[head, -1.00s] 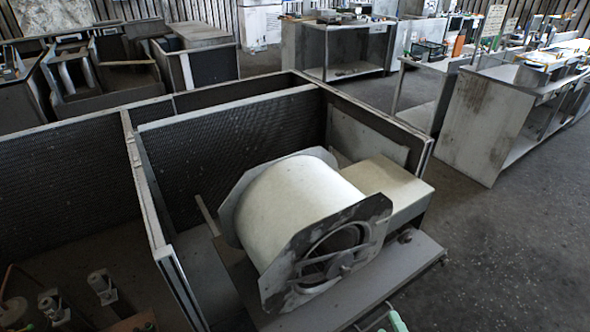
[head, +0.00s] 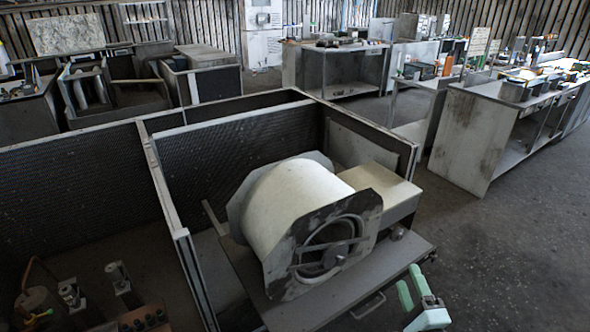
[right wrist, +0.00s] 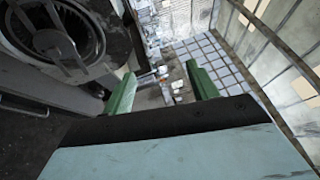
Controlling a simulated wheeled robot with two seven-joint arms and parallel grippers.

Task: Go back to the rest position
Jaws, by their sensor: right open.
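The blower housing, a pale drum (head: 295,205) with dark octagonal end plates, sits on a grey base in front of the partition corner. It also shows at the upper left of the right wrist view (right wrist: 60,40). My right gripper (head: 412,285) has green fingers and is at the lower right of the head view, beside the front right corner of the base. Its two fingers (right wrist: 160,88) stand wide apart in the right wrist view, with nothing held between them. My left gripper is not in view.
A grey base plate with a handle (head: 368,306) lies close to my right gripper. Dark mesh partition walls (head: 240,150) enclose the housing. Motors and fittings (head: 118,278) stand at the lower left. Open floor (head: 500,240) lies to the right, before a long workbench (head: 475,140).

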